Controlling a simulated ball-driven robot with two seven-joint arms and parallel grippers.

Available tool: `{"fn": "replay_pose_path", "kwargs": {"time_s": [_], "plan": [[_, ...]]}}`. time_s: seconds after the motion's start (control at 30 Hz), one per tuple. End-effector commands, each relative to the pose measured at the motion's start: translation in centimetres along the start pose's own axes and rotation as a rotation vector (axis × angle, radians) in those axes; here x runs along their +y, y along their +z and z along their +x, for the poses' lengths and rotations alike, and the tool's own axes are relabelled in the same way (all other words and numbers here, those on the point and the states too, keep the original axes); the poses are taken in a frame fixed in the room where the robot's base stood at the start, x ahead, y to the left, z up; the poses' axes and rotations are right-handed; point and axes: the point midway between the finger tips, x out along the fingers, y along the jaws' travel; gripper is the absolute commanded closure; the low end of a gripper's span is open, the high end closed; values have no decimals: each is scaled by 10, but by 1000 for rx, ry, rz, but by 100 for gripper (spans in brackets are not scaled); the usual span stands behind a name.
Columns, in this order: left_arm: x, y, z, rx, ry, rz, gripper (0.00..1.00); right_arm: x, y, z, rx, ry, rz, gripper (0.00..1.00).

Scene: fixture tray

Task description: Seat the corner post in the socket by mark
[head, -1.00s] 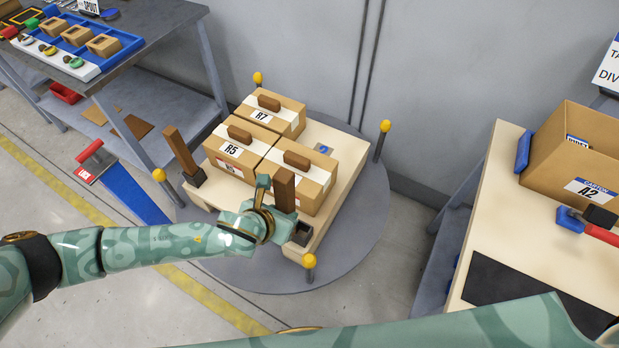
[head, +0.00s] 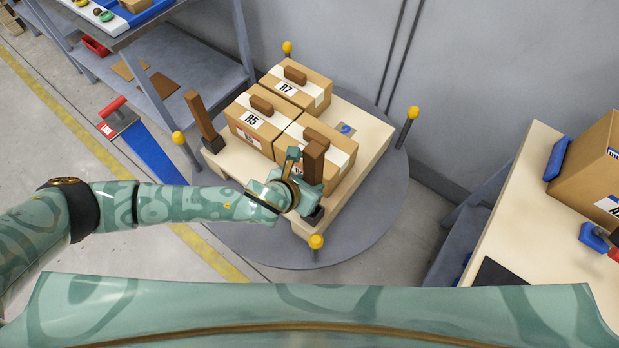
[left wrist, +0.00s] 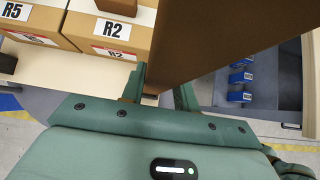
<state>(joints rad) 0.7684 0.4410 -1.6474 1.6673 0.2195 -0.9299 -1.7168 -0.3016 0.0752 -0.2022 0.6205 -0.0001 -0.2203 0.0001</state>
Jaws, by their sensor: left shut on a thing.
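My left gripper (head: 300,190) is shut on a brown corner post (head: 313,162), which stands roughly upright. In the left wrist view the post (left wrist: 205,40) rises large from between the fingers (left wrist: 160,92). The gripper is at the pallet's front corner, over a dark socket (head: 316,216). The gripper hides the post's lower end, so I cannot tell whether it is inside the socket. Another brown post (head: 199,114) leans in a black socket (head: 212,145) at the left corner. A blue number 2 mark (head: 346,129) lies on the pallet's right side. My right gripper is out of view.
The pale pallet (head: 370,150) carries cartons, including R7 (head: 287,88) and R5 (head: 252,120), close beside the gripper. Yellow-capped stakes, one at the front (head: 316,243), ring it on a grey round base (head: 395,195). A workbench (head: 510,210) stands at right.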

Motion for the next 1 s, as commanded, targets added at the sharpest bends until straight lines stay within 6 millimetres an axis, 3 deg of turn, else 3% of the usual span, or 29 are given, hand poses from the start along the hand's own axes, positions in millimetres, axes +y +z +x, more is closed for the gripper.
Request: {"fn": "replay_pose_path", "kwargs": {"time_s": [0.33, 1.0], "plan": [[-1, -24, 25, 0, -2, -1, 97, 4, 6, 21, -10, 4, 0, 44], [0, -27, 28, -1, 0, 0, 97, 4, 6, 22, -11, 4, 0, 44]]}}
